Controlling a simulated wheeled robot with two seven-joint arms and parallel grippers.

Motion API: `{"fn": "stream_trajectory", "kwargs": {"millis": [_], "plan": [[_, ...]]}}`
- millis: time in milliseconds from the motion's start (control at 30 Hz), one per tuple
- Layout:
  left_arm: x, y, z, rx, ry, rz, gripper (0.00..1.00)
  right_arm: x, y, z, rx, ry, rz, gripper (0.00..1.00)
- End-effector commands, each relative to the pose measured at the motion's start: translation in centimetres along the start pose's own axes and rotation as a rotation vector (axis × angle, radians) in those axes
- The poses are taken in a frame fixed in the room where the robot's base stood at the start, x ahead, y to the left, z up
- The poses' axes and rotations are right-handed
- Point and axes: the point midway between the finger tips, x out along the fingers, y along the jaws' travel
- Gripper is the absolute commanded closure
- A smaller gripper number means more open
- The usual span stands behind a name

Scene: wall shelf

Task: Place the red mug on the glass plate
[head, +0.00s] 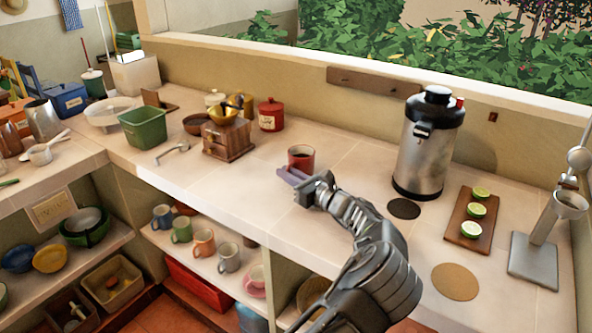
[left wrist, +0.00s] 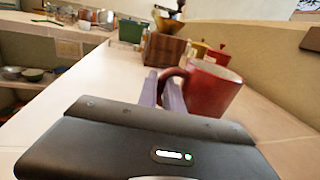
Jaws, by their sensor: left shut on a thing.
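I cannot tell whether the mug's base touches the counter. I cannot make out a glass plate for certain. My right gripper is not in view.
A steel urn (head: 428,145) stands right of the mug, near a dark round mat (head: 403,208). A board with lime halves (head: 470,219), a cork mat (head: 455,281) and a metal stand (head: 535,258) are farther right. A wooden grinder (head: 228,140) and red canister (head: 271,115) stand behind left.

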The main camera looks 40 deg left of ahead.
Motion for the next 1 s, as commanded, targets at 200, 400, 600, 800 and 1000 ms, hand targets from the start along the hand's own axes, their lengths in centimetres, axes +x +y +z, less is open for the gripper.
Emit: {"fn": "stream_trajectory", "kwargs": {"millis": [200,400,600,800,1000], "plan": [[0.0,0.0,0.2,-0.002,-0.001,0.000,1.00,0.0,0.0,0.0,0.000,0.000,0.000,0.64],[0.0,0.0,0.6,-0.003,-0.001,0.000,1.00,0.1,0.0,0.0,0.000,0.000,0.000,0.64],[0.0,0.0,1.5,-0.004,-0.001,0.001,1.00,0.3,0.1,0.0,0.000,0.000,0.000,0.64],[0.0,0.0,3.0,-0.005,-0.001,0.001,1.00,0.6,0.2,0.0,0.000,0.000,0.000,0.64],[0.0,0.0,5.1,-0.006,-0.001,0.000,1.00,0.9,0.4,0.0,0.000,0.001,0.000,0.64]]}}
